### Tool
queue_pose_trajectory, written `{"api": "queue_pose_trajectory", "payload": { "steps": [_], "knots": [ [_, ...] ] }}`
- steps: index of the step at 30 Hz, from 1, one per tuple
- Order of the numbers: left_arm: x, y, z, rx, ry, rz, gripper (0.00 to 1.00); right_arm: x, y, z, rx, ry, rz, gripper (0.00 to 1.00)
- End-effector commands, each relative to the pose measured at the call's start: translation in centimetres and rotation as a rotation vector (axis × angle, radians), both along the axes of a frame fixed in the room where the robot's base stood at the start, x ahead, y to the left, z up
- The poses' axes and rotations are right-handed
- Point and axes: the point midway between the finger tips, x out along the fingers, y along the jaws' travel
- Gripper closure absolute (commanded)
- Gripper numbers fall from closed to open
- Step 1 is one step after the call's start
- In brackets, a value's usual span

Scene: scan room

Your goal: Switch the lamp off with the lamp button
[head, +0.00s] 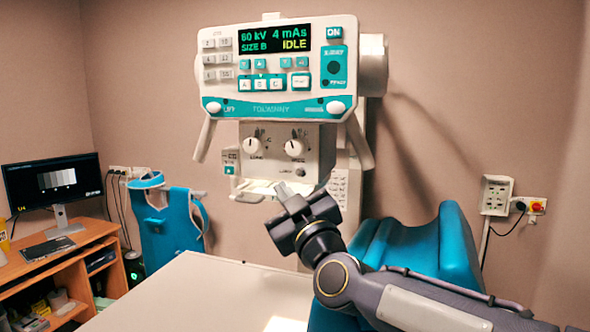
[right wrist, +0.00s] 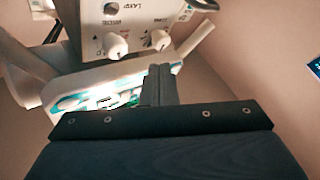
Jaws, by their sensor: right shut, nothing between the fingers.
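The lamp button (head: 300,172) is a small dark round button low on the white two-knob panel (head: 273,160), below the right knob. In the right wrist view, where the panel appears upside down, the lamp button (right wrist: 111,8) shows at the top beside its label. My right gripper (head: 282,189) is shut and empty, just below the panel in the head view. Its closed fingers (right wrist: 160,85) point up toward the panel, apart from the button in the picture. A bright light patch (head: 285,324) lies on the table. My left gripper is not in view.
The console (head: 280,70) with a display reading IDLE hangs above the panel, with white handles (head: 204,140) at its sides. A pale table (head: 180,295) is below. A teal chair (head: 455,250) stands behind my right arm. A desk with a monitor (head: 55,180) is at left.

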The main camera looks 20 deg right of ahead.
Motion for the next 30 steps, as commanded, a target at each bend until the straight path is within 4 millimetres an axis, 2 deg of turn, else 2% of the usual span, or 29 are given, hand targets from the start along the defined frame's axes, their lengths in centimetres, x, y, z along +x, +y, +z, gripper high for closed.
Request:
{"api": "queue_pose_trajectory", "payload": {
  "steps": [13,24,30],
  "knots": [
    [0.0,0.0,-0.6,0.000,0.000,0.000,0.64,0.6,-0.4,-0.2,0.001,0.000,-0.001,1.00],
    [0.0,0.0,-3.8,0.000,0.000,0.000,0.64,4.7,-3.2,-0.5,0.002,0.001,-0.001,1.00],
    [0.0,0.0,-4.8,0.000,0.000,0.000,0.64,6.5,-4.3,-0.3,0.001,0.001,0.001,1.00]
  ]
}}
